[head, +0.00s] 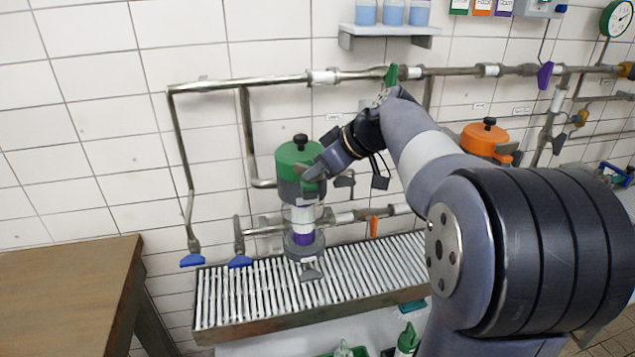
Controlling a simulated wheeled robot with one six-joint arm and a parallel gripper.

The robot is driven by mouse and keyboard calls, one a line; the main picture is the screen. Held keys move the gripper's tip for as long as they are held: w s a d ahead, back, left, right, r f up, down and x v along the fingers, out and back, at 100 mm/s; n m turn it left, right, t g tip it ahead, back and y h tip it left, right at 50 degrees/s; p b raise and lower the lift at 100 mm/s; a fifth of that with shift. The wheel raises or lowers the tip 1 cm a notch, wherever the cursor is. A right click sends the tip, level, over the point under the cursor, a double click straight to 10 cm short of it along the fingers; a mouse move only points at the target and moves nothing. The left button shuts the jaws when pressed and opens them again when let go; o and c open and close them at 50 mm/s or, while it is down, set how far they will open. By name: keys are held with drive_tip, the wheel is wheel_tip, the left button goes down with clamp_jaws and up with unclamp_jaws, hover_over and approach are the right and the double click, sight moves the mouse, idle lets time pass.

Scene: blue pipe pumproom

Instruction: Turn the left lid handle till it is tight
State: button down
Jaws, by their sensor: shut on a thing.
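The left vessel has a green lid (287,156) with a black knob on top. It stands on a clear and purple section of pipe above the grating. My gripper (310,172) reaches in from the right at the lid's front right side, below the knob. It is shut on the left lid handle, which its fingers mostly hide. I cannot tell how tight the lid sits.
An orange-lidded vessel (487,141) is on the right, partly behind my arm. Pipes with a green valve handle (391,76) and blue handles (192,260) run along the tiled wall. A slatted grating (240,297) lies below. A wooden table (60,290) stands at left.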

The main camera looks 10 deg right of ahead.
drive_tip(key=m+h, duration=0.3)
drive_tip(key=m, duration=0.2)
drive_tip(key=a+m+t+h+b, duration=0.1)
drive_tip(key=m+h, duration=0.3)
drive_tip(key=m, duration=0.1)
drive_tip(key=a+m+h+b, duration=0.1)
drive_tip(key=m+h, duration=0.3)
drive_tip(key=m, duration=0.1)
drive_tip(key=shift+s+a+f+m+t, duration=0.1)
drive_tip(key=shift+a+f+m+t, duration=0.05)
drive_tip(key=shift+a+m+t, duration=0.15)
drive_tip(key=m+g+h, duration=0.1)
drive_tip(key=m+h, duration=0.1)
drive_tip(key=shift+a+m, duration=0.15)
drive_tip(key=shift+m, duration=0.25)
drive_tip(key=shift+w+a+m+g+h+p, duration=0.1)
drive_tip(key=shift+w+m+g+h+p, duration=0.25)
drive_tip(key=shift+m+g+p, duration=0.9)
drive_tip(key=shift+w+a+m+g+h+p, duration=0.15)
drive_tip(key=shift+m+g+h+p, duration=0.35)
drive_tip(key=shift+m+g, duration=0.8)
drive_tip(key=shift+w+d+m+g+h+p, duration=0.2)
drive_tip(key=shift+m+g+h+p, duration=0.45)
drive_tip(key=shift+m, duration=1.1)
drive_tip(key=shift+a+m+g+p, duration=0.15)
drive_tip(key=shift+m+g+p, duration=0.15)
drive_tip(key=c, duration=1.8)
unclamp_jaws()
